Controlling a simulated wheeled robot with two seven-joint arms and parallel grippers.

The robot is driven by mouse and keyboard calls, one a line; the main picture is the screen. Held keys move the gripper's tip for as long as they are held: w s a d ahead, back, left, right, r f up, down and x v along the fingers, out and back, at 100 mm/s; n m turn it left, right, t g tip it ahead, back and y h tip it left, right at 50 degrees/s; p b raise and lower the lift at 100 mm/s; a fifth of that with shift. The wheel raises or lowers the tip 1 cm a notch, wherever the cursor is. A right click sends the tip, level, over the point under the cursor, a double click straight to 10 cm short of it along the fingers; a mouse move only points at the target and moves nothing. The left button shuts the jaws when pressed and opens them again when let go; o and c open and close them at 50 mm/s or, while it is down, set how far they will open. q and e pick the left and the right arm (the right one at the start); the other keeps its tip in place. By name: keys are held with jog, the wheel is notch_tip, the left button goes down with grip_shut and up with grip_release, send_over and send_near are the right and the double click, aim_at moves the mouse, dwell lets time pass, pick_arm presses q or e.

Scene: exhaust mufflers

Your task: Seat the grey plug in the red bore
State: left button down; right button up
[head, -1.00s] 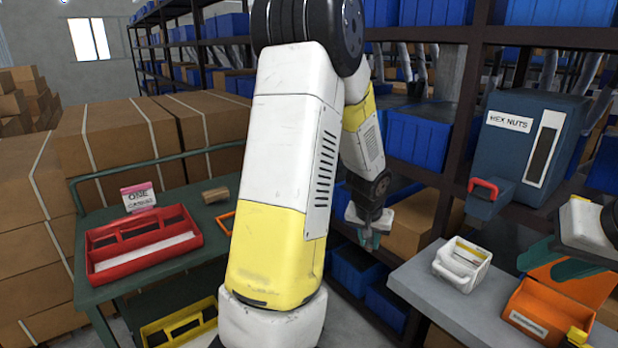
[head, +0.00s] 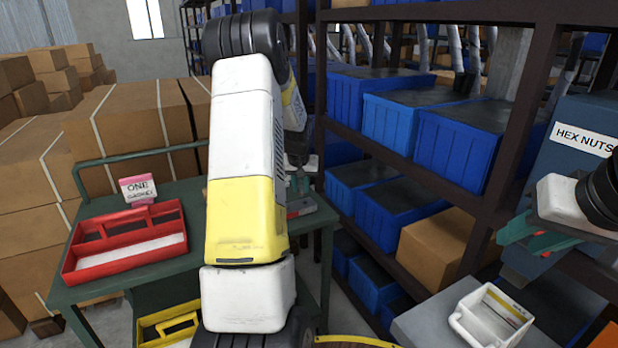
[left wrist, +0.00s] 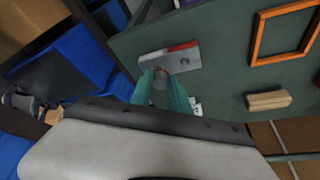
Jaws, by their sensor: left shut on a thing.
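My left gripper (left wrist: 166,92) has teal fingers shut on a small grey plug (left wrist: 160,77), partly hidden between the fingertips. It is close to a grey metal block with a red end (left wrist: 170,60) on the green cart; I cannot tell whether plug and block touch. The red bore itself is not clearly visible. In the head view my left gripper (head: 299,184) is small, beside my arm, near the block (head: 302,207). My right gripper (head: 537,238) is at the right, its teal fingers apart and empty.
The green cart top (head: 180,210) carries a red tray (head: 125,241) and a small sign (head: 138,189). In the left wrist view an orange frame (left wrist: 258,36) and a brown block (left wrist: 268,100) lie on it. Shelving with blue bins (head: 450,145) stands close on the right.

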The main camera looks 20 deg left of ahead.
pick_arm(q)
jog(key=shift+n, duration=0.4)
jog(key=a, duration=0.6)
jog(key=shift+w+r, duration=0.1)
jog(key=shift+w, duration=0.3)
jog(key=shift+s, duration=0.1)
jog(key=shift+d+f, duration=0.1)
jog(key=shift+f, duration=2.8)
jog(key=shift+f, duration=1.25)
jog(key=c, duration=1.2)
grip_release()
jog(key=shift+o, duration=0.2)
jog(key=v, duration=0.7)
jog(key=shift+r, duration=0.4)
